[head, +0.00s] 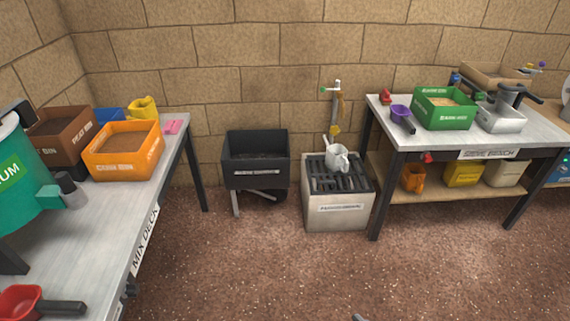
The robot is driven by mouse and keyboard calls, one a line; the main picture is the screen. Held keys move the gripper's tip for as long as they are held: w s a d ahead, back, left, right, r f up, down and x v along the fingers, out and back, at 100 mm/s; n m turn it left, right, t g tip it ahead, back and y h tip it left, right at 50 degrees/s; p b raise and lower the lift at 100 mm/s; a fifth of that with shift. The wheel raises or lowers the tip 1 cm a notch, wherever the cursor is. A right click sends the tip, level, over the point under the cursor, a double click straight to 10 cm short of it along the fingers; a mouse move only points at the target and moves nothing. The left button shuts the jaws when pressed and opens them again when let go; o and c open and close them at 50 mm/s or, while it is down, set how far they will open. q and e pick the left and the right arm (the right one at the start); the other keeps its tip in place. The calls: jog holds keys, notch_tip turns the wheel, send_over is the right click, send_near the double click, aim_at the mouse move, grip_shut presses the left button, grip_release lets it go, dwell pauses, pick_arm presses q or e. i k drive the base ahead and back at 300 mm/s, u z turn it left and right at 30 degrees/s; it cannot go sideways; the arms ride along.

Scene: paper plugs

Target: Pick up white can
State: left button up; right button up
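The white can (338,157) is a small watering can with a spout pointing up to the left. It stands on the dark slatted top of a pale box (338,217) against the back wall, between the two benches. Neither of my grippers can be made out in the head view. A small grey tip shows at the bottom edge, right of the middle, too little to tell what it is. Nothing is seen touching the can.
A black cart (255,175) stands left of the box. The mix bench (95,240) with bins is at the left. The sieve bench (405,135), with a green bin (444,108), is at the right. A tap (337,90) is above the can. The floor in front is clear.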

aim_at(336, 159)
jog(key=u, duration=0.25)
jog(key=i, duration=1.45)
jog(key=z, duration=1.05)
jog(key=i, duration=1.25)
jog(key=z, duration=1.2)
